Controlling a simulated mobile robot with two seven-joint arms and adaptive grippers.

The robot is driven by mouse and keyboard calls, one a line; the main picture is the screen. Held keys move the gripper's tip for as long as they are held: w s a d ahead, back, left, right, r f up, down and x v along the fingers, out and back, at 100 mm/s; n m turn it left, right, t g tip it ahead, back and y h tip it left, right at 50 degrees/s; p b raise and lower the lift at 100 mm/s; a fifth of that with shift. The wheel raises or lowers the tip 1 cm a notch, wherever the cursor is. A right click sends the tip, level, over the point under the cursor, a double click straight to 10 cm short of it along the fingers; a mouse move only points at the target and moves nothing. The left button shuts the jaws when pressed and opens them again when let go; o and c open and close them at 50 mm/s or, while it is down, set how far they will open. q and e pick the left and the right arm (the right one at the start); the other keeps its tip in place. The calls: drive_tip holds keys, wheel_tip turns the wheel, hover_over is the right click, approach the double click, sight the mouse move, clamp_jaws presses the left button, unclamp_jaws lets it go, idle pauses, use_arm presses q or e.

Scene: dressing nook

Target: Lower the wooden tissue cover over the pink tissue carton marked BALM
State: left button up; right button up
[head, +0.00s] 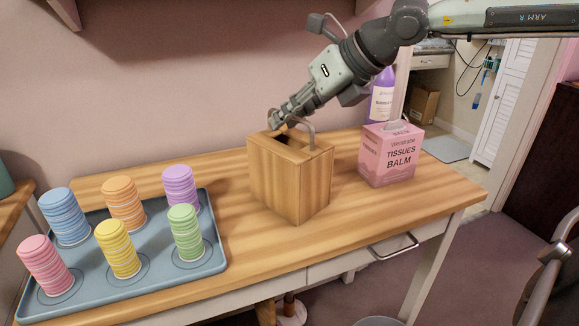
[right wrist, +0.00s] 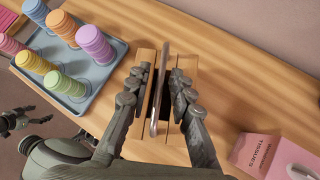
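The wooden tissue cover (head: 290,178) stands upright on the table, a box with a slot and an arched metal handle (head: 309,128) on top. The pink tissue carton (head: 387,158) marked BALM stands to its right, apart from it, a white tissue at its top; its corner shows in the right wrist view (right wrist: 268,152). My right gripper (head: 278,122) is at the cover's top. In the right wrist view its fingers (right wrist: 157,92) are parted, one on each side of the handle, with gaps visible. My left gripper (right wrist: 16,121) is small at that view's left edge, empty, its fingers looking parted.
A blue tray (head: 150,268) with several coloured stacks of round items stands on the table's left. A purple bottle (head: 381,98) stands behind the carton. Bare wooden tabletop (head: 422,192) lies around the carton. A drawer handle (head: 394,248) juts from the table's front.

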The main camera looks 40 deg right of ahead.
clamp_jaws()
drive_tip(key=shift+r, duration=0.15)
